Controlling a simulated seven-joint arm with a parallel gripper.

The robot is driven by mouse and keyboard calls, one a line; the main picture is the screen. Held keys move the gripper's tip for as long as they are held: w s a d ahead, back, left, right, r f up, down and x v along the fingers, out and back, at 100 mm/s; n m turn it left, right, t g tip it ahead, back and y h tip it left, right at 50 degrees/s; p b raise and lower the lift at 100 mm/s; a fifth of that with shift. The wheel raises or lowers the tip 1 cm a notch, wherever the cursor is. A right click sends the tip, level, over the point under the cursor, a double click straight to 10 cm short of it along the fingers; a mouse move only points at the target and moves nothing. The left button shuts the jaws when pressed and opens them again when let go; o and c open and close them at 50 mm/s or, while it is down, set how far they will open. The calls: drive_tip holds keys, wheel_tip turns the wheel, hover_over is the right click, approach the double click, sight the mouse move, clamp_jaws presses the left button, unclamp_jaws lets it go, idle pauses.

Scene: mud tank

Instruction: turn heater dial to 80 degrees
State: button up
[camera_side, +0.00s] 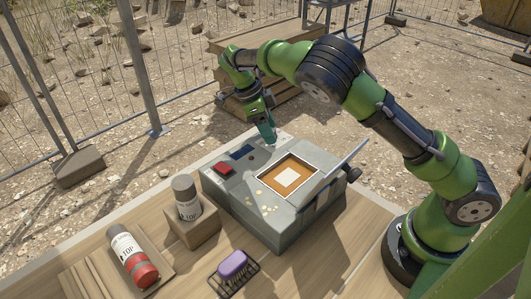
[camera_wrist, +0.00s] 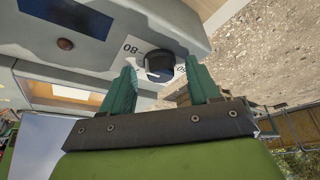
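The heater dial (camera_wrist: 159,66) is a dark round knob on a white scale plate at the edge of the grey tank box (camera_wrist: 95,45). The number 80 (camera_wrist: 132,48) shows inverted on its left; a marking on the right is partly hidden by a finger. My gripper (camera_wrist: 160,74) has its two teal fingers apart, one on each side of the dial. I cannot tell whether they touch it, nor where the dial points. In the side view my gripper (camera_side: 268,132) is low at the box's far side, and the dial is hidden there.

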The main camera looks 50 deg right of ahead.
drive_tip(key=v, duration=1.7)
drive_tip(key=shift+s, duration=0.1)
